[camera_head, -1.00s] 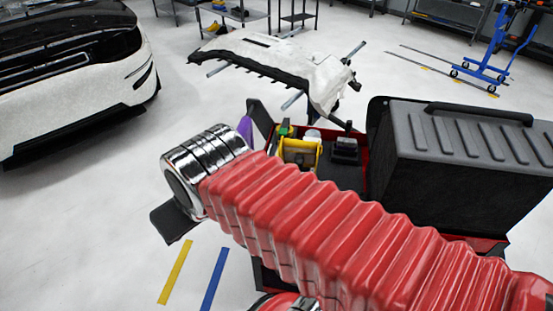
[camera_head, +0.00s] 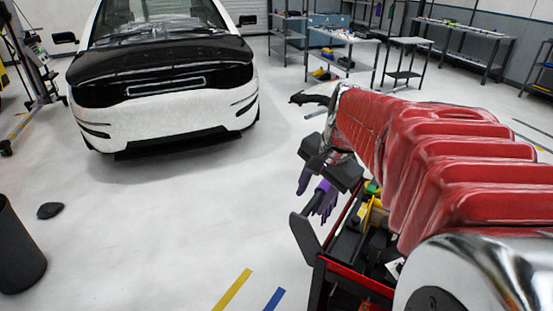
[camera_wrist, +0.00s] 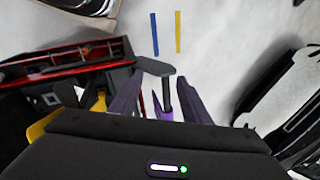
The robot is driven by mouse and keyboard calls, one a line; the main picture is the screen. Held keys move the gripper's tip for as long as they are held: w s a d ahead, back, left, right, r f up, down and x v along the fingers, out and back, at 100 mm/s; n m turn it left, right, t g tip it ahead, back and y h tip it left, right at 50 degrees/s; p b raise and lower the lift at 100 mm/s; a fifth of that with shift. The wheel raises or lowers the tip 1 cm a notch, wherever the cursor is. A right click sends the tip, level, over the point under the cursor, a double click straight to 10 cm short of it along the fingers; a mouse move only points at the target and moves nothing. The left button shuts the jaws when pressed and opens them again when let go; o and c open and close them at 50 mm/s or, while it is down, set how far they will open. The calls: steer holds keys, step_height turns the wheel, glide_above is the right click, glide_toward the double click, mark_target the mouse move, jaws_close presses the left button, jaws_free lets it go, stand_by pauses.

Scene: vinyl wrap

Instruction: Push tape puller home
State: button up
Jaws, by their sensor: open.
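My gripper (camera_head: 314,203) hangs at the left side of a red-edged tool cart (camera_head: 350,277) in the head view, its purple fingers pointing down. In the wrist view my gripper (camera_wrist: 158,82) is open, with a dark purple finger on each side. Between them is a dark stem with a flat dark head (camera_wrist: 154,66) and a brighter purple lower part. I cannot tell whether this is the tape puller, or whether a finger touches it. In the head view a dark flat plate (camera_head: 305,240) stands at the cart's left edge.
Yellow and dark items (camera_head: 372,215) lie in the cart, partly hidden by my arm. A white car (camera_head: 165,90) stands at the back left. A dark bin (camera_head: 15,250) is at the left edge. The floor between car and cart is clear.

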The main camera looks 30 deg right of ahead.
steer(key=w+d+f+m+y, duration=0.1)
steer(key=w+d+f+m, duration=0.15)
steer(key=d+m, duration=0.7)
steer(key=m+y, duration=0.1)
steer(key=m, duration=0.4)
glide_above(357, 218)
steer(key=s+d, duration=0.4)
steer(key=s, duration=0.1)
step_height(357, 218, down, 5)
steer(key=shift+a+r+n, duration=0.15)
steer(key=shift+r+n, duration=0.05)
steer(key=shift+n, duration=0.15)
steer(key=shift+w+f, duration=0.1)
steer(key=x, duration=1.3)
steer(key=shift+w+a+f, duration=0.2)
jaws_close()
